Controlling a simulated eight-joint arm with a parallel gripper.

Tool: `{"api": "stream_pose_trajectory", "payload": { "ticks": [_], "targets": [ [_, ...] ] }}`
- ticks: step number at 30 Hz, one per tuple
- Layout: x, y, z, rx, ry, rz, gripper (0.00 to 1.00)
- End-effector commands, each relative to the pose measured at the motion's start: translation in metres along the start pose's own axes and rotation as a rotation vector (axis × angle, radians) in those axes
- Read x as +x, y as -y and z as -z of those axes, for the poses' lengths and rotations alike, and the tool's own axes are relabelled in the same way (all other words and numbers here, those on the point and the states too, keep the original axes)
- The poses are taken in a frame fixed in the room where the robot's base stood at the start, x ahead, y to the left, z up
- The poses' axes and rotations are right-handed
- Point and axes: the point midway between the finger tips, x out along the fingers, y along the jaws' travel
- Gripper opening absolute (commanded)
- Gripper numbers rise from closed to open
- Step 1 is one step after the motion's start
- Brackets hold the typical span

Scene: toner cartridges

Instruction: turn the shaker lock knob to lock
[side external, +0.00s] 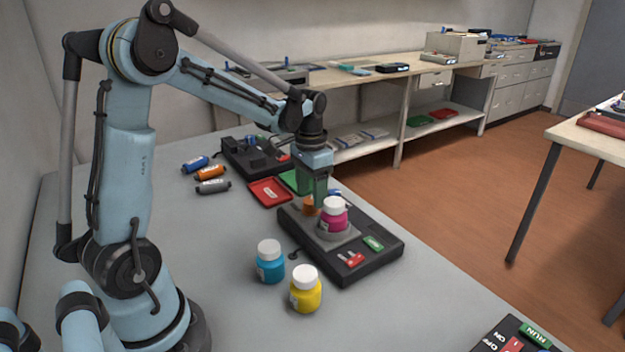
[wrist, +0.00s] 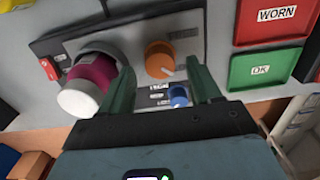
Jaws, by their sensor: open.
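The shaker (side external: 370,262) is a dark flat unit on the grey bench, with a magenta bottle (side external: 333,216) with a white cap standing on its round platform. An orange knob (side external: 309,206) with a white pointer (wrist: 160,60) sits beside the bottle. A smaller blue knob (wrist: 178,97) sits at the unit's edge by a small label. I cannot read which knob is the lock. My gripper (side external: 318,198) points down over this end of the shaker. In the wrist view its green fingers (wrist: 162,82) are apart, with the orange knob between and beyond them; contact is not visible.
A cyan bottle (side external: 269,262) and a yellow bottle (side external: 305,290) stand in front of the shaker. A red tray (side external: 269,192), marked WORN in the wrist view (wrist: 277,16), and a green OK tray (wrist: 265,70) lie behind. Several cartridges (side external: 210,173) lie at left. The front bench is mostly clear.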

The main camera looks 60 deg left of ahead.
Motion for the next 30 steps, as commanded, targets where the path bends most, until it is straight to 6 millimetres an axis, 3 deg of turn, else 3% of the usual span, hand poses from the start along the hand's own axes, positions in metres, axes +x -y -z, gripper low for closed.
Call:
{"api": "stream_pose_trajectory", "payload": {
  "ticks": [9,15,21,30],
  "targets": [
    [-0.058,0.0,0.0,0.0,0.0,0.0,0.63],
    [-0.085,0.0,0.0,0.0,0.0,0.0,0.63],
    [-0.097,0.0,0.0,0.0,0.0,0.0,0.63],
    [-0.098,0.0,0.0,0.0,0.0,0.0,0.63]
  ]
}}
